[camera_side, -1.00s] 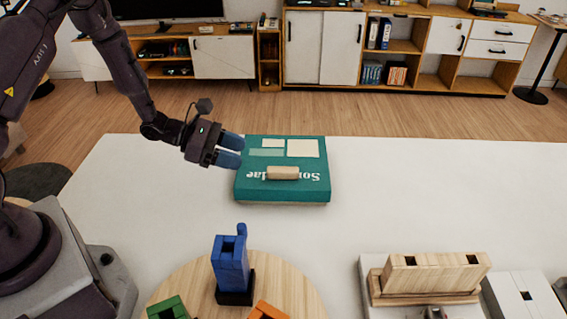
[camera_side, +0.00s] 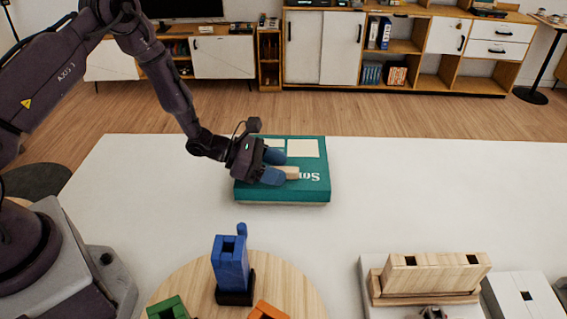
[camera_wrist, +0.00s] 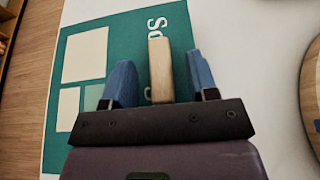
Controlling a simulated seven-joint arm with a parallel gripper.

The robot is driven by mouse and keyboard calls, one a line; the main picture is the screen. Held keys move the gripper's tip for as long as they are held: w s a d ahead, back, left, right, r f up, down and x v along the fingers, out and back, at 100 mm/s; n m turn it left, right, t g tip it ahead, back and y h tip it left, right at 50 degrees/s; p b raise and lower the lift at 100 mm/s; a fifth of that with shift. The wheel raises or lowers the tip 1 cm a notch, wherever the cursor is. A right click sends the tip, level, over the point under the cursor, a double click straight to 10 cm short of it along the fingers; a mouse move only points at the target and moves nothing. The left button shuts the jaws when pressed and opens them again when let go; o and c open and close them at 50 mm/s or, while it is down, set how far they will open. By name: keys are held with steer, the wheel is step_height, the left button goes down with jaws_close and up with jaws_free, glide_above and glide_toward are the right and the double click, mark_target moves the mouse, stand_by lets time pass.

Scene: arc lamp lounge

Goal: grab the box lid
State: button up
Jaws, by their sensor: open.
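The box lid (camera_side: 310,190) is teal with white lettering and pale rectangles, and it sits on a box on the white table. A light wooden handle (camera_side: 292,172) lies on top of the lid. My gripper (camera_side: 275,167) is open over the lid, its blue fingers on either side of the handle's left part. In the wrist view the handle (camera_wrist: 160,68) stands between the two fingers of my gripper (camera_wrist: 163,80), with a gap on each side. The lid (camera_wrist: 125,35) fills the left and middle of that view. My gripper hides part of the lid's left side.
A round wooden board (camera_side: 187,277) with blue, green and orange block pieces is at the front. A wooden block holder (camera_side: 425,298) stands at the front right. The white table (camera_side: 430,190) right of the box is clear.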

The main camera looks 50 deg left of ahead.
jaws_close()
steer(key=shift+r, duration=0.1)
